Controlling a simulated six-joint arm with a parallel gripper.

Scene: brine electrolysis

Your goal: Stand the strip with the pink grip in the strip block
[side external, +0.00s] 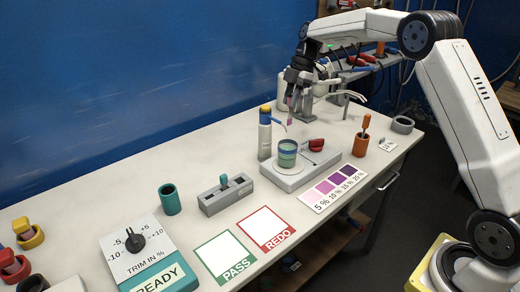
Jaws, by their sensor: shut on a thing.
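My gripper (292,88) is at the back of the bench, above the bottle and the beaker, pointing down. It is shut on a small strip with a pink grip (290,98), which hangs down in the air; its lower end is thin and hard to make out. A long grey block (226,198), which looks like the strip block, stands on the middle of the bench, to the left of and below my gripper in the picture. A teal piece (224,181) sticks up from its top.
A white bottle (265,138) and a banded beaker (287,153) on a pale base (298,178) stand below my gripper. A teal cup (169,199) stands left of the block, PASS (228,256) and REDO (266,229) cards in front. An orange holder (361,146) is right.

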